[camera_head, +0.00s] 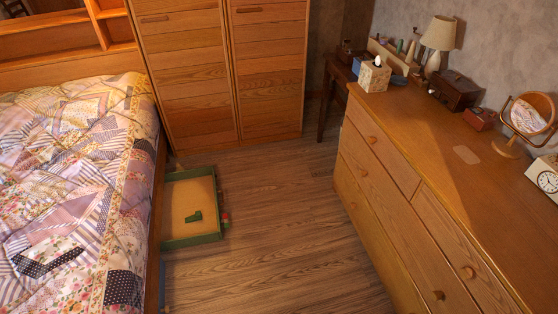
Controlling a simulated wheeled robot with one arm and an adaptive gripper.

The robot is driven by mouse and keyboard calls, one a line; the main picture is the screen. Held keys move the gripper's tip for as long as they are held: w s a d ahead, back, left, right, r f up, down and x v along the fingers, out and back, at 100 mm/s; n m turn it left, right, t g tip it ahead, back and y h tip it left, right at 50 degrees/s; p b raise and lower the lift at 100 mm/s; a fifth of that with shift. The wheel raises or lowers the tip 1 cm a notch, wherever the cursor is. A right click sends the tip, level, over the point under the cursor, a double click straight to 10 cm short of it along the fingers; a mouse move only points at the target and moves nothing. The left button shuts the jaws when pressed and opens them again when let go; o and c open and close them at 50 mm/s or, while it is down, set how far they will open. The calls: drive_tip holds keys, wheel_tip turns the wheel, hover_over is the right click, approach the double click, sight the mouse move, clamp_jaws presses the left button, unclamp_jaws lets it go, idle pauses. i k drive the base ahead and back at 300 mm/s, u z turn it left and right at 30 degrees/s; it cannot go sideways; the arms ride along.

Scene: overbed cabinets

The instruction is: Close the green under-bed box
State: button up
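The green under-bed box (191,241) is pulled out from under the right side of the bed and stands open on the wooden floor. It has green walls and a tan bottom, with a small dark green object (194,217) lying inside. Its right side carries small dark red and green parts, too small to tell clearly. Its left end meets the bed's side, and I cannot tell how much of it lies under the bed. My gripper is not in view.
The quilted bed (75,190) fills the left. A wooden wardrobe (220,75) stands just behind the box. A long dresser (430,190) with several items on top runs along the right. The floor (280,240) between box and dresser is clear. A bluish edge (162,285) shows low beside the bed.

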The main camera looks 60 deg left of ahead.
sight(186, 192)
drive_tip(key=u, duration=1.95)
drive_tip(key=i, duration=2.25)
drive_tip(key=u, duration=1.6)
